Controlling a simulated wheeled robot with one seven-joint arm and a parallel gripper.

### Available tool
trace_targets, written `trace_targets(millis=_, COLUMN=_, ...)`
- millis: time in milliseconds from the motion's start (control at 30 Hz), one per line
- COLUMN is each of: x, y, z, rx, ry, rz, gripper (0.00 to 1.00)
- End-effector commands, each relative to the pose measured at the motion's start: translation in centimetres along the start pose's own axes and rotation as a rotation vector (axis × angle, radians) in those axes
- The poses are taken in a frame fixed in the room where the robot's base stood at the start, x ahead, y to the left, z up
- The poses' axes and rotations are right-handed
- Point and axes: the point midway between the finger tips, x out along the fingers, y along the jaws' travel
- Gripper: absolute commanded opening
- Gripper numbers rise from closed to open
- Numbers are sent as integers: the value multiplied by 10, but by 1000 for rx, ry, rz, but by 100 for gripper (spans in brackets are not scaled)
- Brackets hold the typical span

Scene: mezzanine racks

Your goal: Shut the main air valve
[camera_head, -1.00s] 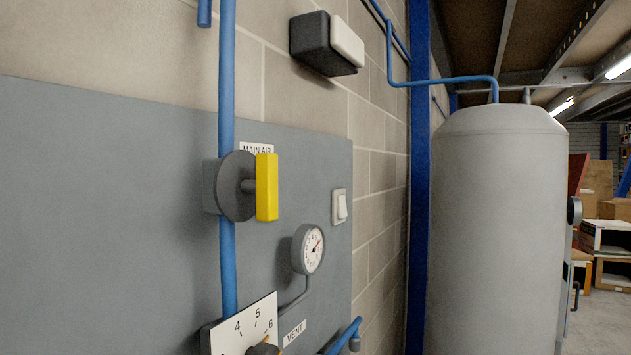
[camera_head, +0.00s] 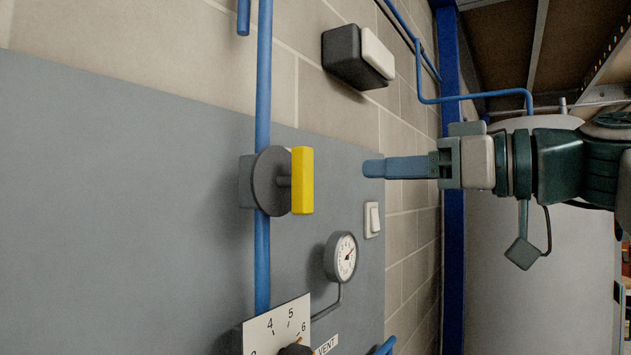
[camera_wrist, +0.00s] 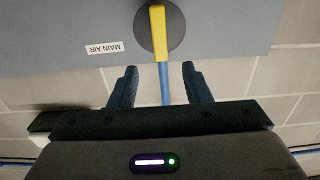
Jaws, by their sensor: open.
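The main air valve is a grey disc (camera_head: 268,181) on a vertical blue pipe (camera_head: 263,90), with a yellow handle (camera_head: 302,180) that stands upright, in line with the pipe. In the wrist view the handle (camera_wrist: 158,32) points along the pipe (camera_wrist: 165,85), beside a "MAIN AIR" label (camera_wrist: 104,48). My gripper (camera_head: 372,168) comes in from the right at about handle height, apart from the handle.
A pressure gauge (camera_head: 341,257), a white switch (camera_head: 372,220) and a numbered dial plate (camera_head: 278,328) sit on the grey panel (camera_head: 130,200) below and right of the valve. A black-and-white box (camera_head: 357,57) is on the wall above. A large grey tank (camera_head: 540,270) stands at right.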

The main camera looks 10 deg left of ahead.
Motion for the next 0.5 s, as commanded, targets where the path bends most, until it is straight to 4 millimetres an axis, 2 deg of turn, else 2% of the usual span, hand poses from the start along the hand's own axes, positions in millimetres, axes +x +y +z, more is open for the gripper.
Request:
trace_targets(millis=167, x=27, y=-1, z=-2, rx=1, ry=-1, rz=-4, gripper=44)
trace_targets(millis=500, x=99, y=0, z=-2, rx=4, ry=-3, rz=-3, gripper=44)
